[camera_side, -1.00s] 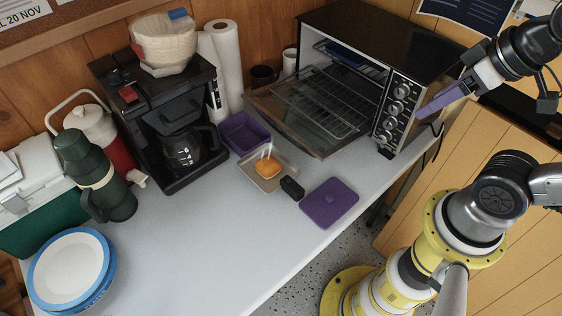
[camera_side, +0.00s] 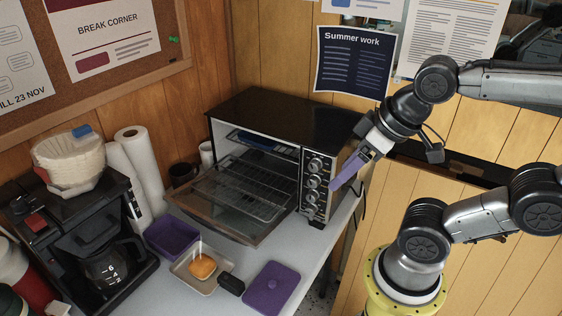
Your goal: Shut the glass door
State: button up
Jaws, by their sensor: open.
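The toaster oven (camera_side: 285,125) stands at the back of the counter. Its glass door (camera_side: 200,208) is open, folded down from its bottom edge and sticking out toward the front left above the counter. A wire rack (camera_side: 258,183) shows inside and through the opening. My gripper (camera_side: 336,184) has purple fingers, is open with nothing seen in it, and points down-left beside the knob panel (camera_side: 315,180) at the oven's right. It is apart from the door, and whether it touches the panel cannot be told.
In front of the door are a purple container (camera_side: 172,237), a metal tray (camera_side: 192,277) with an orange food item (camera_side: 202,266), a black object (camera_side: 231,284) and a purple lid (camera_side: 270,289). A coffee maker (camera_side: 80,230) and paper rolls (camera_side: 141,165) stand left.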

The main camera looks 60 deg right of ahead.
jog(key=shift+c, duration=1.2)
notch_tip(320, 180, up, 5)
jog(key=shift+w+f, duration=0.1)
jog(key=shift+f, duration=0.05)
jog(key=c, duration=0.7)
jog(key=shift+d+f+n, duration=0.1)
jog(key=shift+d+n, duration=0.1)
jog(key=shift+n, duration=0.5)
grip_shut()
jog(key=m+t+h, duration=0.2)
jog(key=m+t, duration=0.5)
jog(key=m, duration=2.9)
send_over(254, 257)
jog(key=s+a, duration=0.1)
jog(key=s, duration=0.8)
notch_tip(254, 257, down, 31)
jog(key=shift+w+f, duration=0.15)
jog(key=shift+f, duration=0.05)
jog(key=shift+a+x, duration=0.1)
jog(key=shift+x, duration=2.35)
jog(key=shift+a+x, duration=0.15)
jog(key=shift+x, duration=2.3)
